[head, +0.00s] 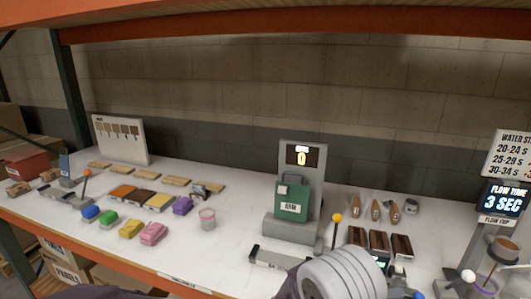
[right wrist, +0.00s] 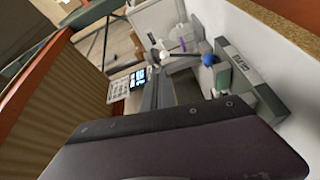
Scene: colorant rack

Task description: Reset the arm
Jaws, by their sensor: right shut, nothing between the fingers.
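The ribbed grey wrist of my right arm (head: 345,275) shows at the bottom of the head view, in front of the shelf's right part. In the right wrist view, my right gripper (right wrist: 158,92) is shut and empty, its slim dark fingers partly hidden behind a large dark body part in the foreground. My left gripper is not in view; only a dark sliver, perhaps of my left arm, shows at the bottom left edge of the head view.
A grey machine with a green block (head: 291,202) stands at centre. An orange-knobbed lever (head: 337,218), brown blocks (head: 379,243) and a flow-time display (head: 503,200) stand right.

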